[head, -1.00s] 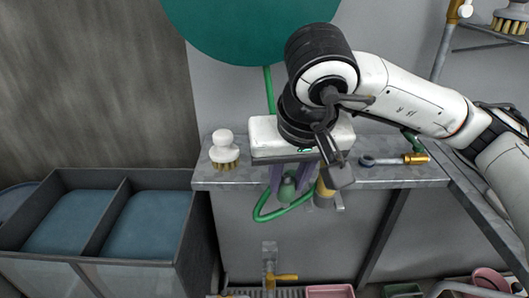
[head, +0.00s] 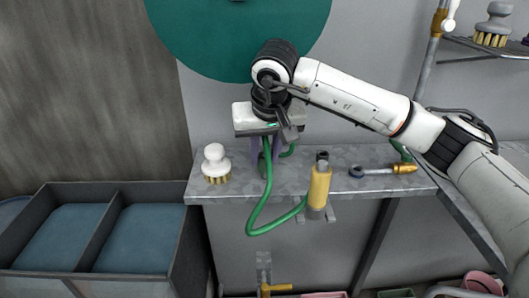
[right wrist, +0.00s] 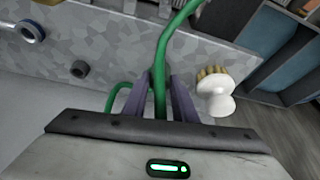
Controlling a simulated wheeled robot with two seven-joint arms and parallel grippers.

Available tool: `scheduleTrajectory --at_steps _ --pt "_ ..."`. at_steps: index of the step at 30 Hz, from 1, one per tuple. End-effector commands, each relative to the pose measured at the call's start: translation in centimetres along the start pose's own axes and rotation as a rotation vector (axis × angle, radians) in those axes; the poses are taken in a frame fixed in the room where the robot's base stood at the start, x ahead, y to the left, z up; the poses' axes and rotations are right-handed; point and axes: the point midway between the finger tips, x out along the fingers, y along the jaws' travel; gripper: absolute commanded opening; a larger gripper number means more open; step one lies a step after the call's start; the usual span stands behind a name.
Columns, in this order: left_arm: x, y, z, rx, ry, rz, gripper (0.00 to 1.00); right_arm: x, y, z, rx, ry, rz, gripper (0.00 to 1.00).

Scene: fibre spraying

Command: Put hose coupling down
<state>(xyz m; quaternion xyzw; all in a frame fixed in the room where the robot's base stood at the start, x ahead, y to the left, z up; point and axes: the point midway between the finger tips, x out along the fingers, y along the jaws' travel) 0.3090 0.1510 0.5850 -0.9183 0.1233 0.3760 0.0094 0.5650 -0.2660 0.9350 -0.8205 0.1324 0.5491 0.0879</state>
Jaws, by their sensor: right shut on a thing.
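My right gripper (head: 267,149) is above the left part of the grey shelf, its purple fingers pointing down. In the right wrist view its fingers (right wrist: 153,97) are shut around the green hose piece (right wrist: 160,80); the coupling itself is mostly hidden between them. In the head view the green hose (head: 255,213) hangs from the gripper in a loop over the shelf's front edge. It runs up to the yellow spray handle (head: 319,187), which sits upright in a bracket at the shelf edge. My left gripper is not in view.
The grey shelf (head: 345,190) holds a white brush (head: 215,164) left of my gripper and a brass-ended tool with a blue ring (head: 385,170) at the right. A dark two-part basin (head: 118,190) stands at lower left. A large green disc (head: 240,35) is on the wall behind.

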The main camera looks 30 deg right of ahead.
Motion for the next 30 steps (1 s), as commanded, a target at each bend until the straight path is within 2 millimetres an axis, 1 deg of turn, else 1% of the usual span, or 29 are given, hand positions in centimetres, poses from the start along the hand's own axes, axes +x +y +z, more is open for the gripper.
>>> scheduleTrajectory --at_steps 5,10,11,13,14,23,26,29,30 --pt "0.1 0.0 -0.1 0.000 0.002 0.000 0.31 -0.1 0.0 0.0 0.001 0.002 -0.001 0.02" --pt "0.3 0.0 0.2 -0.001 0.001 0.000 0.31 0.4 0.0 0.2 0.001 0.001 -0.001 0.02" --pt "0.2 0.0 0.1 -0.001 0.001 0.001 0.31 0.3 0.0 0.1 0.001 0.001 -0.001 0.30" --pt "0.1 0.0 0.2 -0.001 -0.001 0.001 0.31 0.2 0.0 0.1 0.001 0.001 -0.001 0.42" --pt "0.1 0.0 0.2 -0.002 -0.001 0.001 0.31 0.2 0.0 0.1 0.001 0.001 -0.001 0.44" --pt "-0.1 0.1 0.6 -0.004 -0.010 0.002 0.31 0.0 0.0 0.0 0.001 0.001 -0.001 0.44" --pt "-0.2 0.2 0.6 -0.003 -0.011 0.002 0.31 -0.7 -0.1 -0.1 0.001 0.004 -0.003 0.44" --pt "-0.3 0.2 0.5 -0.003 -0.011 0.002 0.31 -2.4 -0.1 -0.1 -0.001 0.005 -0.004 0.44" --pt "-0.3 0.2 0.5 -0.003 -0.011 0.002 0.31 -3.2 -0.1 -0.2 -0.001 0.007 -0.005 0.44"
